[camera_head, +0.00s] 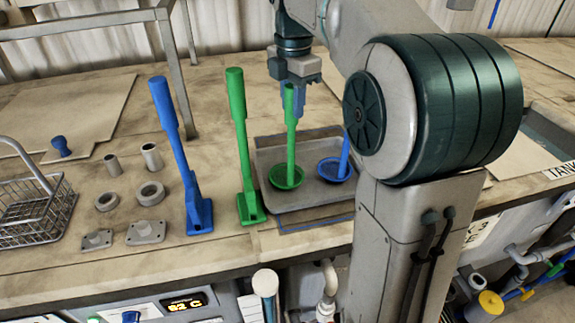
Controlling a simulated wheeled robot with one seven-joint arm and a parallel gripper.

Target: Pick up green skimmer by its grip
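The green skimmer (291,146) stands upright in a grey tray (307,194). Its round green dish rests on the left part of the tray and its grip points up. My gripper (294,105) points down at the top of this grip, with a blue-grey finger showing just behind or beside it. Whether the fingers touch the grip, and how far apart they are, I cannot tell. A blue skimmer (333,169) is in the same tray to the right; the upper part of its handle is hidden behind my arm.
A tall green tool (240,138) and a tall blue tool (177,130) stand on flat feet left of the tray. Further left are grey rings, cylinders, small plates and a wire basket (33,205). A metal frame (165,50) stands at the back left.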

